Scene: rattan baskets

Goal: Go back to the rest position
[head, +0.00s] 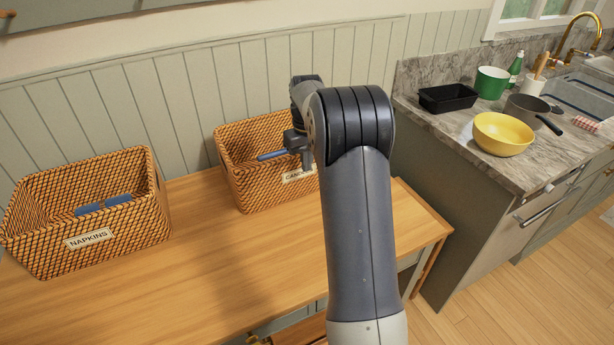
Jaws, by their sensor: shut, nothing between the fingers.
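My gripper (307,161) is shut and empty, at or just above the right rattan basket (246,188). My arm covers the right side of that basket and part of its label, which starts with "CAN" (297,176). A blue item (272,155) shows in this basket, left of my gripper and apart from its fingertips as far as I can tell. The left rattan basket (125,223), labelled "NAPKINS" (89,239), holds blue folded items (103,205). Both baskets stand on the wooden table (230,265).
A stone counter (470,150) at the right holds a black pan (447,98), a green pot (491,81), a yellow bowl (503,134) and a grey saucepan (527,112). A panelled wall (160,90) stands behind the table. The tabletop's front is clear.

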